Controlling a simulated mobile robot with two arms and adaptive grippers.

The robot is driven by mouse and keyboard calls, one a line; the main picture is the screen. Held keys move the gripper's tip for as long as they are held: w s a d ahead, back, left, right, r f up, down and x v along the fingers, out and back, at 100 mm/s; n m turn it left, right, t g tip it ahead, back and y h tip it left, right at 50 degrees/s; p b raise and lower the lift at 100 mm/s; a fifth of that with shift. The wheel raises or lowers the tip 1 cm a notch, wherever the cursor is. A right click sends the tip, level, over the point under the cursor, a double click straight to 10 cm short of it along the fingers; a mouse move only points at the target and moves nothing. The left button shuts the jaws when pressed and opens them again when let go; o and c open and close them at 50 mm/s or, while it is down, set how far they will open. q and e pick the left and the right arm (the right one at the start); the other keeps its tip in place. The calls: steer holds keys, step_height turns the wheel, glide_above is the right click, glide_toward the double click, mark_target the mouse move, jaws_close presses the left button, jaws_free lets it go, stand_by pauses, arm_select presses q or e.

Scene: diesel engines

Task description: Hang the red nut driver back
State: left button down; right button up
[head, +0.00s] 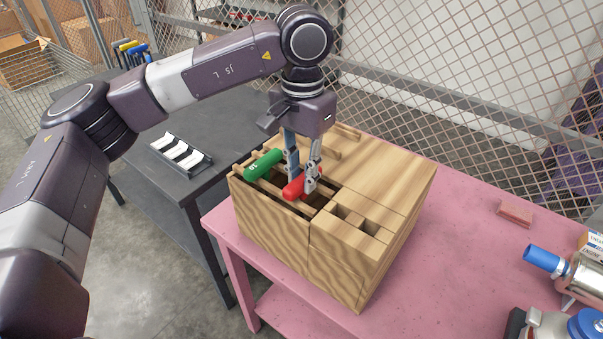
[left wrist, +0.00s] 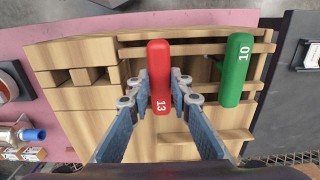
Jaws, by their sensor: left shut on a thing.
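The red nut driver (head: 293,188), marked 13 in the left wrist view (left wrist: 160,75), is at the slotted top of the wooden block (head: 385,180). My left gripper (head: 302,182) points down with its fingers on both sides of the red handle, shut on it. In the left wrist view the fingers (left wrist: 160,88) flank the handle. A green nut driver (head: 264,165), marked 10, rests beside it across the wooden slats and also shows in the left wrist view (left wrist: 236,70). The red driver's shaft is hidden below the handle. My right gripper is not in view.
The wooden block stands on a pink table (head: 430,270). A dark table (head: 190,130) with a small rack (head: 181,153) stands to the left. Blue-capped metal parts (head: 575,268) lie at the right. A wire mesh fence runs behind.

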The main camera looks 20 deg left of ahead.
mark_target(303, 178)
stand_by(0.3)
arm_select(q)
steer(key=c, duration=1.3)
jaws_free()
steer(key=shift+f, duration=0.1)
steer(key=shift+r, duration=0.2)
steer(key=shift+r+p, duration=0.95)
steer(key=shift+r, duration=0.65)
step_height(303, 178, up, 6)
steer(key=p, duration=0.3)
steer(key=shift+p, duration=0.35)
